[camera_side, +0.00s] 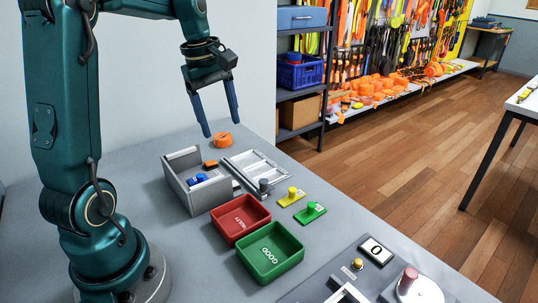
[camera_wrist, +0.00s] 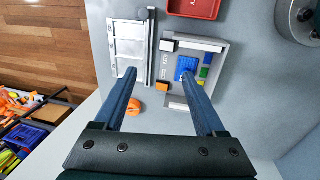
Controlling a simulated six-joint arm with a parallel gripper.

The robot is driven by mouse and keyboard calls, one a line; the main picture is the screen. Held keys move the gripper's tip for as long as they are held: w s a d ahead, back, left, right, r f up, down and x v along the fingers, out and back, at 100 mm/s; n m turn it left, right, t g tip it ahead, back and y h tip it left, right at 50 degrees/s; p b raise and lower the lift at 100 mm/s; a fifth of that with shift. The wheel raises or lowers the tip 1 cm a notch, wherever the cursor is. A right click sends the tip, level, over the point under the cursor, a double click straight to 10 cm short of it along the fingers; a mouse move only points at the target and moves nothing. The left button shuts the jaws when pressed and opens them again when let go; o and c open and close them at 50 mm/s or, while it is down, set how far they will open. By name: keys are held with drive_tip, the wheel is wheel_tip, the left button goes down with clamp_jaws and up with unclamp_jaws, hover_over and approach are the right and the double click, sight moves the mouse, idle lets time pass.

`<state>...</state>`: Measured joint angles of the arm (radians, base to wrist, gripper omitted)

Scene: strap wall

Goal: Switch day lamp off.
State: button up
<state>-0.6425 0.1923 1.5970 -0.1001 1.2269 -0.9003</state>
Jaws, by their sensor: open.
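My gripper (camera_side: 221,127) is open and empty above the far end of the grey table, near an orange strap roll (camera_side: 222,139). In the wrist view its two fingers (camera_wrist: 158,78) are spread apart with nothing between them. I cannot pick out a day lamp or a switch marked for it. Small fittings that might be controls stand at the front right of the side view: a yellow button (camera_side: 357,264), a plate reading "0" (camera_side: 376,251) and a red-topped knob (camera_side: 408,276) on a round white base. Whether any of them is lit or works a lamp I cannot tell.
A grey open box (camera_side: 207,200) holds blue parts; a white slotted tray (camera_side: 258,166) lies beside it. Red (camera_side: 240,231) and green (camera_side: 270,262) bins stand nearer. Knobbed yellow (camera_side: 292,197) and green (camera_side: 310,212) plates lie right of them. Shelves (camera_side: 298,132) stand beyond the table.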

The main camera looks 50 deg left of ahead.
drive_tip(key=s+d+r+m+t, duration=0.1)
drive_tip(key=s+d+r+m, duration=0.2)
drive_tip(key=d+m, duration=0.25)
drive_tip(key=s+d+r+m+t, duration=0.1)
drive_tip(key=s+d+r+m, duration=0.2)
drive_tip(key=d+m, duration=0.25)
drive_tip(key=s+d+f+m+t, duration=0.1)
drive_tip(key=s+d+f+m, duration=0.1)
drive_tip(key=s+d+m, duration=0.3)
drive_tip(key=shift+d+f+m+t, duration=0.25)
drive_tip(key=shift+m+t, duration=0.15)
drive_tip(key=shift+m, duration=0.6)
wheel_tip(320, 180, down, 5)
drive_tip(key=shift+r, duration=0.2)
idle(0.4)
